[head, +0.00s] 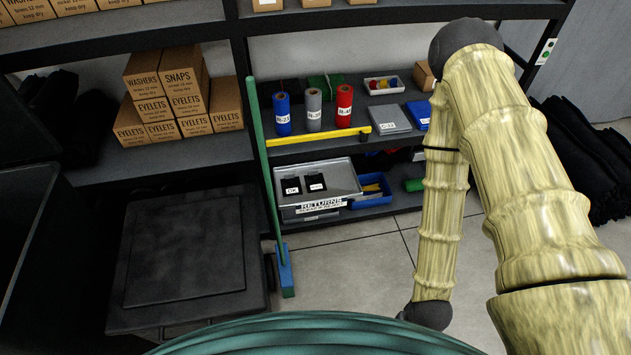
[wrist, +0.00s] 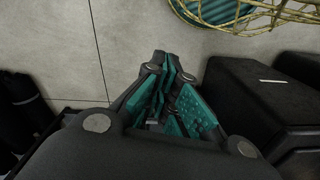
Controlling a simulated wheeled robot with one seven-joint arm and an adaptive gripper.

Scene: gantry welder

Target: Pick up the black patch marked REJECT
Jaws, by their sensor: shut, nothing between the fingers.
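Two small black patches with white labels lie side by side in a grey tray (head: 345,178) marked RETURNS on the lower shelf, in the head view. The left patch (head: 291,181) and the right patch (head: 315,178) have lettering too small to read, so I cannot tell which says REJECT. My gripper (wrist: 166,62) shows in the wrist view with its teal-padded fingers together and nothing between them. It points at bare floor, away from the tray. In the head view my arm hangs at the right and the gripper is hidden. The wrist view shows no patch.
A green-handled broom (head: 263,160) stands upright just left of the tray. A blue bin (head: 370,190) sits right of it. A yellow bar (head: 320,136) runs along the shelf above. The grey floor (head: 350,255) before the tray is clear.

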